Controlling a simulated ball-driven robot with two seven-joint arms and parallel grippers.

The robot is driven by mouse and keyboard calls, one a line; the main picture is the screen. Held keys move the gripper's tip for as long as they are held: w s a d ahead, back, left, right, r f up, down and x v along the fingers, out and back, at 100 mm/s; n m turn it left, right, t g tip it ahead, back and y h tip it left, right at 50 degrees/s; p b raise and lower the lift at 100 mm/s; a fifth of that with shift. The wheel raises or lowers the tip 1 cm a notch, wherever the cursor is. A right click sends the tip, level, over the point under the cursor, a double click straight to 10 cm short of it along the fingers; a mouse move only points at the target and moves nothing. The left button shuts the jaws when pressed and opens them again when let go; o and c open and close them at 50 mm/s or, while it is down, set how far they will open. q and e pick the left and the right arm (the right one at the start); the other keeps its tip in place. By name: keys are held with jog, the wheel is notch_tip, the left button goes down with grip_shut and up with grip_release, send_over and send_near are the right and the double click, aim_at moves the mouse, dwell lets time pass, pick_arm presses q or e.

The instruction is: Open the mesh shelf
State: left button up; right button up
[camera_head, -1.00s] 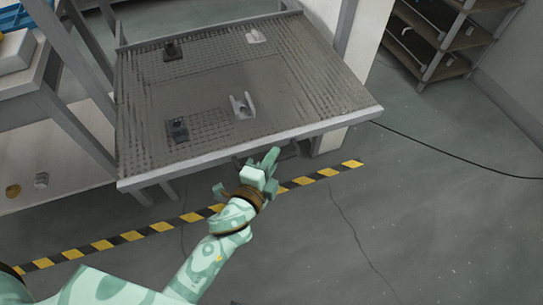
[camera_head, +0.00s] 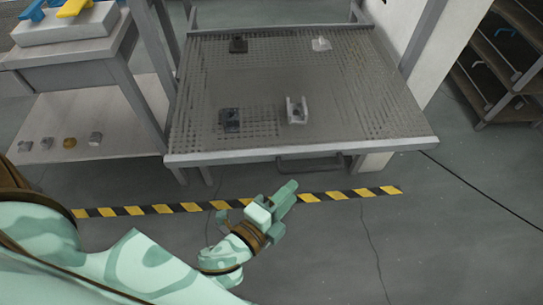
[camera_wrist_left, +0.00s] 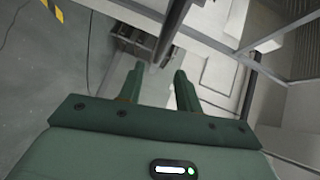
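The mesh shelf (camera_head: 330,75) is a grey perforated tray that juts out from its frame in the head view. Its dark bar handle (camera_head: 310,165) hangs under the front edge. My left gripper (camera_head: 278,200) is below and in front of the handle, apart from it in the picture. In the left wrist view the two green fingers of my left gripper (camera_wrist_left: 158,78) are spread with a gap and nothing held between them. Part of the shelf structure shows beyond the fingertips. My right gripper is not in view.
Dark blocks (camera_head: 230,120) and light grey brackets (camera_head: 297,110) sit on the shelf. A side table (camera_head: 75,70) stands left, with small parts on its lower board. A shelving rack (camera_head: 500,60) is at right. Yellow-black tape (camera_head: 165,208) crosses the otherwise open floor.

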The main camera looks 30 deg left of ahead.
pick_arm(q)
jog(key=v, duration=0.5)
jog(key=shift+s+b, duration=0.3)
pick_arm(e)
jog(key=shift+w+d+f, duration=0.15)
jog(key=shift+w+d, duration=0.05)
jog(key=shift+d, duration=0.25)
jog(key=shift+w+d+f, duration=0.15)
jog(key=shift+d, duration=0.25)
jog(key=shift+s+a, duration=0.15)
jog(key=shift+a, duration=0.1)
